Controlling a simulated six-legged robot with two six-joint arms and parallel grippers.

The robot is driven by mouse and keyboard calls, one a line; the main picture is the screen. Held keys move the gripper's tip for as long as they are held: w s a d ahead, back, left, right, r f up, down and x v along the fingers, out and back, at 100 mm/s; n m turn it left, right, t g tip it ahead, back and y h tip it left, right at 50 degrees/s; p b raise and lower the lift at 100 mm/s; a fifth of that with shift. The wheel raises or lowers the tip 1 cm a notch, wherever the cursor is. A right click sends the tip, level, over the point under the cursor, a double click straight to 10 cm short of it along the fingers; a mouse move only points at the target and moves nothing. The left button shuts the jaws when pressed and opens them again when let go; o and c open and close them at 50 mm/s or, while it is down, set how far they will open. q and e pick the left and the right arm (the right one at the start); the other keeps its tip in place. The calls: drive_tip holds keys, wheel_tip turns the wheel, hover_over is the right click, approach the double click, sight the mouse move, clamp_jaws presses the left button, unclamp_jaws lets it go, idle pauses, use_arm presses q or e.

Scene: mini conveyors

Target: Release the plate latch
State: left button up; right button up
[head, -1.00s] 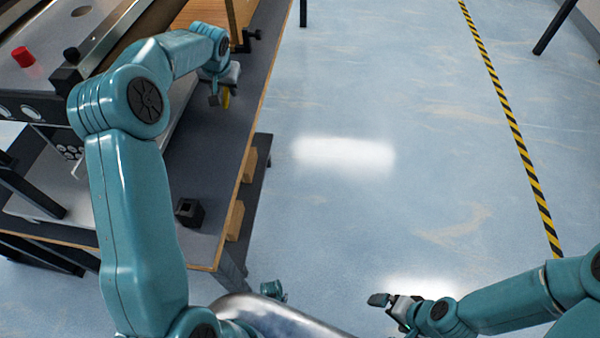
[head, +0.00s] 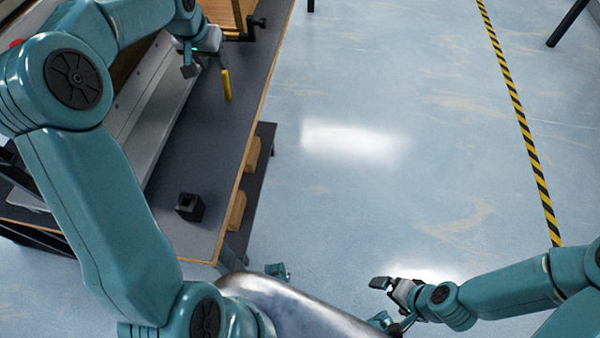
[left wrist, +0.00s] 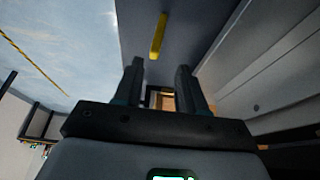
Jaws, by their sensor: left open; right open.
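A yellow bar (head: 226,85), which looks like a handle and may be the plate latch, shows over the dark bench top. It also appears in the left wrist view (left wrist: 158,36), beyond my fingertips and roughly in line with the gap between them. My left gripper (head: 204,62) is open and empty, just left of the yellow bar and apart from it. In the left wrist view its two dark fingers (left wrist: 160,76) stand apart with nothing between them. What the bar is fixed to is not clear. My right gripper (head: 387,286) is open and empty over the floor.
A grey conveyor side (head: 150,95) runs along the bench left of the gripper. A black square block (head: 189,207) sits on the bench top (head: 190,160). A wooden box (head: 228,14) with a black clamp (head: 256,25) stands at the far end. Right of the bench is open floor.

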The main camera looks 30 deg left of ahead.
use_arm(q)
drive_tip(key=d+p+v, duration=0.1)
drive_tip(key=p+v, duration=0.1)
drive_tip(key=v, duration=0.5)
drive_tip(key=d+f+m+g+h+p, duration=0.1)
drive_tip(key=d+f+m+h+p, duration=0.15)
drive_tip(key=d+f+p, duration=0.85)
drive_tip(key=s+d+f+g+h+p, duration=0.1)
drive_tip(key=s+d+f, duration=0.3)
drive_tip(key=d, duration=0.4)
drive_tip(key=s+d+f+h+p, duration=0.1)
drive_tip(key=s+d+f+p, duration=0.1)
drive_tip(key=s+d, duration=0.4)
drive_tip(key=shift+s+d+f+n+g, duration=0.25)
drive_tip(key=shift+d+f+n+g, duration=0.15)
drive_tip(key=shift+d+f, duration=0.6)
drive_tip(key=shift+d+r+h, duration=0.15)
drive_tip(key=shift+h, duration=0.1)
